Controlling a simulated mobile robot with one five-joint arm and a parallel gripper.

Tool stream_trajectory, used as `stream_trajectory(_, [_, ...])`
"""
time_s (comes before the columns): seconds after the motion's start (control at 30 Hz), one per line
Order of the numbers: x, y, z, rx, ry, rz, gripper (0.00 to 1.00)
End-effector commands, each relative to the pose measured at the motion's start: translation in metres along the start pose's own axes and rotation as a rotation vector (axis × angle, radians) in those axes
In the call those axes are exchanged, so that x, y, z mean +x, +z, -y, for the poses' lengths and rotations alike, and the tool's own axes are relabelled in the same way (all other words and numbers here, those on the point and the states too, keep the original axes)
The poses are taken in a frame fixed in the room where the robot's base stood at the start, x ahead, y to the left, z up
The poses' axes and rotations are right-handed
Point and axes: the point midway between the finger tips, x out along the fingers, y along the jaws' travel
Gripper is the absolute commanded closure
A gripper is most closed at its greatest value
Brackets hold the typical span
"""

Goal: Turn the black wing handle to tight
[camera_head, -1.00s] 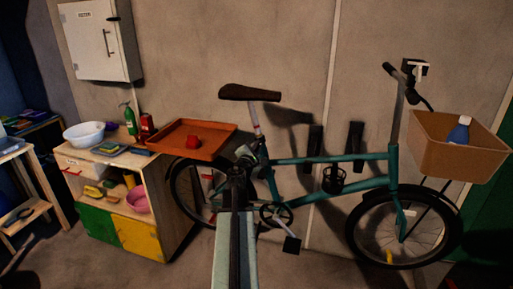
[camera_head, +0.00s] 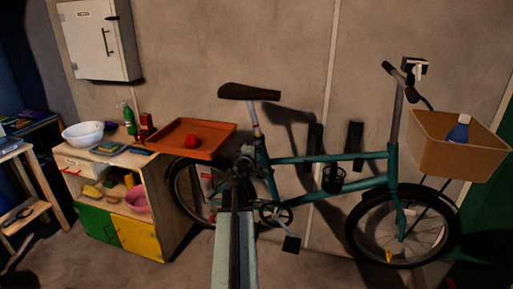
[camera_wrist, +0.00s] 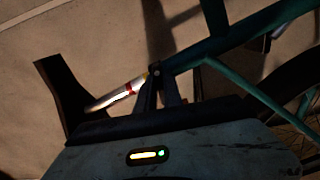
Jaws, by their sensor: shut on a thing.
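The teal bicycle (camera_head: 350,160) stands along the wall, with its dark saddle (camera_head: 249,92) on a pale seat post (camera_head: 256,122). The wrist view shows the seat post (camera_wrist: 118,94) tilted, with red and yellow bands near the frame's clamp (camera_wrist: 154,72). My gripper (camera_head: 246,158) is at the clamp area, just below the saddle. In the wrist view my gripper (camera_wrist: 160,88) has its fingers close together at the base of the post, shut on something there. The black wing handle cannot be made out separately; the dark fingers cover that spot.
A cardboard-coloured basket (camera_head: 455,158) holding a blue bottle (camera_head: 459,130) is at the bicycle's front. The wall is close behind the bicycle.

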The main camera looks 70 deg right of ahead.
Motion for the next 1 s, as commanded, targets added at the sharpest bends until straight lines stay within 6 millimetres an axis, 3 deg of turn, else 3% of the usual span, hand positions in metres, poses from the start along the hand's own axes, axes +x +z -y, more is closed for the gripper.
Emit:
stream_trajectory(0.43, [0.0028, -0.0009, -0.0021, 0.004, 0.002, -0.002, 1.00])
stream_trajectory(0.53, [0.0028, -0.0010, -0.0022, 0.004, 0.002, -0.003, 0.67])
stream_trajectory(1.0, [0.0016, 0.0000, -0.0003, 0.008, 0.000, 0.000, 0.67])
